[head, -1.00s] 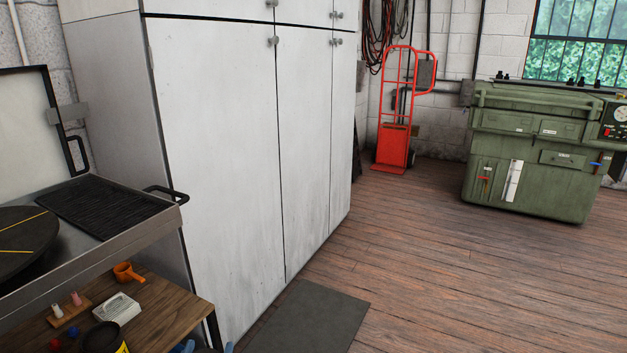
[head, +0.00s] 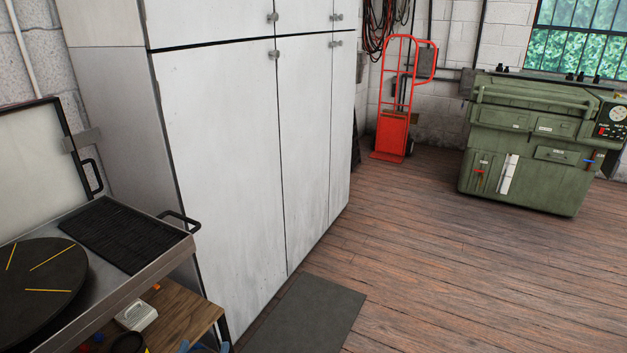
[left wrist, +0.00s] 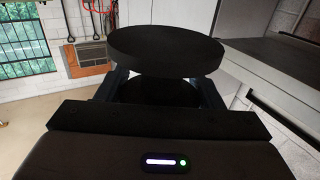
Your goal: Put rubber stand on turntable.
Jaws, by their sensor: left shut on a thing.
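The turntable (head: 55,305) is a dark round disc with yellow lines, on the metal bench at the left of the head view. In the left wrist view, the rubber stand (left wrist: 165,48) is black, with a wide round top and a second round part below it. My left gripper (left wrist: 165,84) is shut on it, with a finger on each side of its middle. I cannot clearly make out the left gripper or the stand in the head view. My right gripper is not in view.
A black ribbed mat (head: 122,234) lies on the metal bench beside the turntable. A wooden table (head: 185,315) with small items stands lower, in front. A tall white cabinet (head: 225,170) stands behind. Wooden floor (head: 450,270) is open to the right, towards a green machine (head: 525,150).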

